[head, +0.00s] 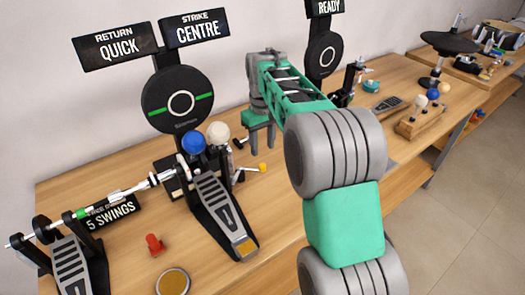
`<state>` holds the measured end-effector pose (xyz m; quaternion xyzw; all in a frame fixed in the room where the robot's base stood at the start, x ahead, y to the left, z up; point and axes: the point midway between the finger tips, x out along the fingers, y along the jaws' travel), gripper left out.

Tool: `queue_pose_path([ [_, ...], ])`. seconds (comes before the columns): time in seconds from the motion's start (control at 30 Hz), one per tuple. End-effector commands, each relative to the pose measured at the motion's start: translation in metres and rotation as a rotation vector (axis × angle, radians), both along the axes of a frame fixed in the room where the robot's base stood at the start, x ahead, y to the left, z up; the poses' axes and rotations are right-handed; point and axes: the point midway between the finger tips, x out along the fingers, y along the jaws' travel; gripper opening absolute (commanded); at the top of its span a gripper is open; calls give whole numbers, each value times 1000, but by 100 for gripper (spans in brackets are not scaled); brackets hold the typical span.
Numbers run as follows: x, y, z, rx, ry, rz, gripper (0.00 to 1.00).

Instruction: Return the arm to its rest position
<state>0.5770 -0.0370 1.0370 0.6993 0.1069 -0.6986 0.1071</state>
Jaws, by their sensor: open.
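My arm (346,150), grey and green, rises from the bottom right and bends away over the wooden bench. Its far end shows at the centre top. A pedal (223,212) with a blue ball (193,142) and a cream ball (218,133) stands below and left of the gripper. How high the fingers are above the bench is hard to tell.
A second pad (323,55) stands behind my forearm, partly hidden. Signs reading "RETURN QUICK" (117,46) and "STRIKE CENTRE" (195,29) stand above the first pad. A red piece (154,244) and a round tan disc (173,282) lie in front. A wooden block (421,122) holds beaters at right.

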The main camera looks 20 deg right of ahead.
Motion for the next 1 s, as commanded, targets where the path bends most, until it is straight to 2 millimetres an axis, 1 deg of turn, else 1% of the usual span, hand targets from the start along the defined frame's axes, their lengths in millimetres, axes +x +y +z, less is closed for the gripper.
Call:
queue_pose_path([
  [0.3,0,0,0,0,-1,-21,43],
  [0.37,8,-1,0,-1,-31,-73,43],
  [0.4,17,-1,-3,-1,-74,-129,43],
  [0.47,5,-1,-34,1,-48,-187,43],
  [0.5,-7,0,-53,0,-24,-216,43],
  [0.57,-31,2,-80,-1,15,-256,43],
  [0.6,-49,3,-90,-3,29,-281,43],
  [0.67,-77,5,-98,-5,37,-313,43],
  [0.7,-98,8,-100,-6,39,-329,43],
  [0.77,-130,12,-100,-5,32,-345,43],
  [0.8,-153,15,-98,-5,21,-349,43],
  [0.9,-205,23,-90,-1,-18,-336,43],
  [0.97,-229,27,-82,4,-50,-326,43],
  [1.0,-239,29,-75,7,-83,-318,43],
])
